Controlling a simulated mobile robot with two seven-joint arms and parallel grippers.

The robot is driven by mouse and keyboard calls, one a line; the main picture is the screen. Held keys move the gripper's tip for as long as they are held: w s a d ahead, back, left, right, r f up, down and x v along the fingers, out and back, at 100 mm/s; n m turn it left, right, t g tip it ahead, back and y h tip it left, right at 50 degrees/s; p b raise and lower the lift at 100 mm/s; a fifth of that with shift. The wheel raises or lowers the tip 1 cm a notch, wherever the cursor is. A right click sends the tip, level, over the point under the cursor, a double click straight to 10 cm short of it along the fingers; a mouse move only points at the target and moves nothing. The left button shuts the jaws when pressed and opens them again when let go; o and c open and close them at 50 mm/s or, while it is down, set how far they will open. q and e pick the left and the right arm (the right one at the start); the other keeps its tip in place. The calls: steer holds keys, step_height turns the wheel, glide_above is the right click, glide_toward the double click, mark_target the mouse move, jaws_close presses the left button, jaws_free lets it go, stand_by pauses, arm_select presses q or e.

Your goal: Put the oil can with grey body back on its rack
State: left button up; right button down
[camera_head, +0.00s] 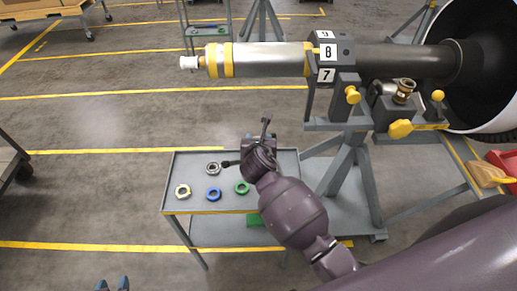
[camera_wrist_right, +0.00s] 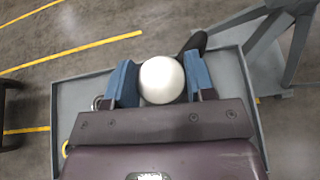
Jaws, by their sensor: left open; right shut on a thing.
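My right gripper (camera_wrist_right: 160,82) is shut on a pale, rounded thing (camera_wrist_right: 162,80), seen end-on between its blue fingers in the right wrist view. It is probably the oil can; its body is mostly hidden. A dark, spout-like piece (camera_wrist_right: 195,42) shows just beyond the right finger. In the head view my right wrist covers most of the held thing, above the grey cart; a thin dark piece (camera_head: 266,125) sticks up there. My left gripper (camera_head: 112,282) shows only its two blue fingertips at the bottom edge, apart and empty. I cannot make out a rack for the can.
The grey cart (camera_head: 215,168) carries a yellow ring (camera_head: 182,191), blue ring (camera_head: 213,194), green ring (camera_head: 242,188) and dark metal ring (camera_head: 212,168). The rotor stand (camera_head: 350,165) with its long shaft (camera_head: 270,58) stands to the right. Floor left of the cart is clear.

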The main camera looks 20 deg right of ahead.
step_height(320, 180, down, 4)
steer(key=shift+r+b, duration=0.25)
steer(key=shift+b, duration=0.15)
steer(key=shift+c, duration=2.4)
jaws_free()
steer(key=shift+f, duration=0.1)
